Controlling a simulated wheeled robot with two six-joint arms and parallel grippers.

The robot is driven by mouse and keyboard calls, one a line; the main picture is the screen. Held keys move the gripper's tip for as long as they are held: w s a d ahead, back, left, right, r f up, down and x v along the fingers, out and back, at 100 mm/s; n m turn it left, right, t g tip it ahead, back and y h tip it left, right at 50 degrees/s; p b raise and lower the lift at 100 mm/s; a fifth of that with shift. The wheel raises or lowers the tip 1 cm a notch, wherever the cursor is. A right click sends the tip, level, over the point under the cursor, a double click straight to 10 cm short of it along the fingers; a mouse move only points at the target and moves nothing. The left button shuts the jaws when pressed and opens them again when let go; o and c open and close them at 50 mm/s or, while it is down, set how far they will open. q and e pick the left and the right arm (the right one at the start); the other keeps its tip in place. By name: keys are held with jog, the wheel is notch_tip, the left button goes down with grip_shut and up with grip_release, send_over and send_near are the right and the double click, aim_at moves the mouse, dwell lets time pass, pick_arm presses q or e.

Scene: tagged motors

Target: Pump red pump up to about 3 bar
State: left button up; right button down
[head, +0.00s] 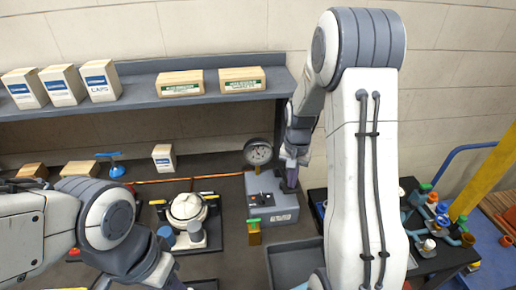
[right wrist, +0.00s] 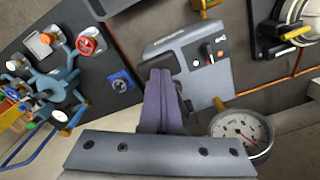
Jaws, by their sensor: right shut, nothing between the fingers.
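A grey pump unit (head: 272,205) stands on the bench in the head view, with a round white-faced gauge (head: 258,152) above its back edge. No clearly red pump body shows. In the right wrist view the unit's panel (right wrist: 197,82) carries a black lever and a small red button, and the gauge (right wrist: 238,128) has a red needle; its reading is too small to tell. My right gripper (head: 290,162) is at the unit's right side. Its purple fingers (right wrist: 160,75) are shut and empty, tips over a dark pad on the unit. My left gripper (head: 160,275) is partly cut off at the bottom.
A shelf (head: 145,92) with several boxes runs along the back. A round white-topped device (head: 187,207) stands left of the unit, and a green-topped block (head: 254,232) stands close to it. A dark tray (head: 292,268) lies in front. Colourful valves (head: 440,220) crowd the right.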

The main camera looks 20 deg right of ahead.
jog(key=shift+r, duration=0.3)
jog(key=shift+f, duration=0.15)
jog(key=shift+f+b, duration=1.5)
jog(key=shift+f, duration=0.55)
jog(key=shift+r+p, duration=1.9)
jog(key=shift+r, duration=0.25)
notch_tip(320, 180, up, 5)
jog(key=p, duration=0.4)
jog(key=shift+r, duration=0.1)
